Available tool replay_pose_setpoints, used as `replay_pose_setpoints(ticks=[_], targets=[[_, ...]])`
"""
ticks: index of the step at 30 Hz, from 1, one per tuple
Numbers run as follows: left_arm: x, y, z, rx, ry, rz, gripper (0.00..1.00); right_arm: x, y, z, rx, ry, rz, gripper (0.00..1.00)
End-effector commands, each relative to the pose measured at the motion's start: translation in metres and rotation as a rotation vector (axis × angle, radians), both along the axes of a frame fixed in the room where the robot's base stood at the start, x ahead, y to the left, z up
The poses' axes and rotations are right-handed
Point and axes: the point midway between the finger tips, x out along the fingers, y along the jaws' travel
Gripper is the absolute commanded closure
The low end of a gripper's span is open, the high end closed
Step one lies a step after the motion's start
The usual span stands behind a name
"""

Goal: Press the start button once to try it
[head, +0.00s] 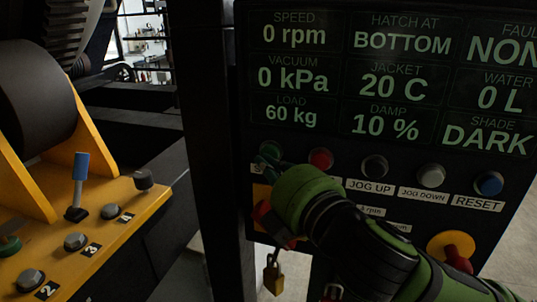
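The green button (269,151) is at the left end of the button row on the dark control panel (345,150). Its label below is mostly hidden, so I cannot read it in full. My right gripper (273,167) reaches in from the lower right, with its tip at the lower edge of the green button. I cannot tell whether it touches the button, or whether its fingers are open or shut. The display (290,75) reads speed 0 rpm, load 60 kg and hatch at bottom. My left gripper is not in view.
Red (321,158), black (375,166), grey (431,175) and blue (488,184) buttons continue rightward. A red knob on yellow (453,249) sits lower right. A padlock (273,277) hangs below my gripper. A black post (209,130) and yellow machine (110,220) stand left.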

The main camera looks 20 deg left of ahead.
Motion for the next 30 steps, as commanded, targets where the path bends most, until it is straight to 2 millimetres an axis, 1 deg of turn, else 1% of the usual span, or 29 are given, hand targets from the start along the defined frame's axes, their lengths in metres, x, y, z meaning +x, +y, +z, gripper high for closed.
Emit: replay_pose_setpoints(ticks=[13,21,25,30], targets=[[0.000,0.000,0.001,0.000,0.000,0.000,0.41,0.006,-0.001,0.000,-0.001,0.001,-0.003,1.00],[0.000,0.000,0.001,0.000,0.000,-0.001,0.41,0.006,-0.001,0.000,0.000,0.000,-0.003,1.00],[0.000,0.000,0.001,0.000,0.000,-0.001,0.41,0.003,0.000,0.000,0.000,0.000,-0.001,1.00],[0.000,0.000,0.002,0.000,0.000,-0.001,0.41,-0.006,0.000,0.000,0.000,0.000,0.000,1.00]])
